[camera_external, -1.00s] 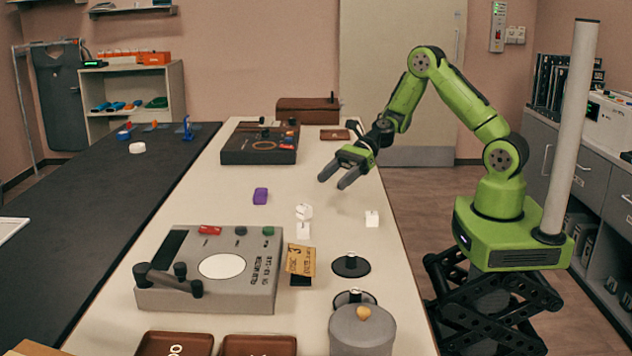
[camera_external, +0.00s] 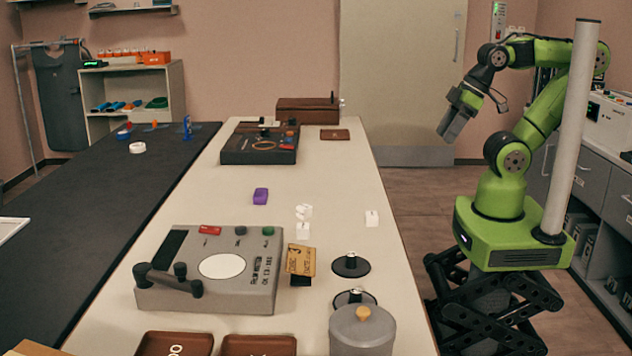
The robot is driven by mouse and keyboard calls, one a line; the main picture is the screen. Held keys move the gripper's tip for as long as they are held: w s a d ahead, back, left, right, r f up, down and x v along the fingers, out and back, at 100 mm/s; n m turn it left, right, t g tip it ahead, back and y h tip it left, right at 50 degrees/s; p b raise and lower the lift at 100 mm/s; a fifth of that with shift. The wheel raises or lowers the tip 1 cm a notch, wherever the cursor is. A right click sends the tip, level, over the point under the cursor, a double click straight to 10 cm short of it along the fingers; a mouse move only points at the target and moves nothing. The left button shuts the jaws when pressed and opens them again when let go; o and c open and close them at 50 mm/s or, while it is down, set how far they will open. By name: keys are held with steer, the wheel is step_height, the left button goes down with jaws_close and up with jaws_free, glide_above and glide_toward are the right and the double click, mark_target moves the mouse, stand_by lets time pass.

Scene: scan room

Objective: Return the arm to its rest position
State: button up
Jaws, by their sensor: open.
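My green arm (camera_external: 545,115) is folded back above its own base, to the right of the light table. My gripper (camera_external: 450,128) hangs from the wrist with its grey fingers pointing down and to the left. It is open and holds nothing that I can see; from this side the two fingers overlap, so the gap is hard to make out. It is in the air beyond the table's right edge, in front of the pale door, and touches nothing.
Grey cabinets (camera_external: 597,165) stand at the right. A pale post (camera_external: 570,130) rises beside the arm.

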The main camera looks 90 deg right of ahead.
steer(key=shift+s, duration=0.1)
step_height(320, 180, up, 10)
steer(key=p, duration=0.9)
steer(key=shift+f, duration=0.25)
stand_by(0.4)
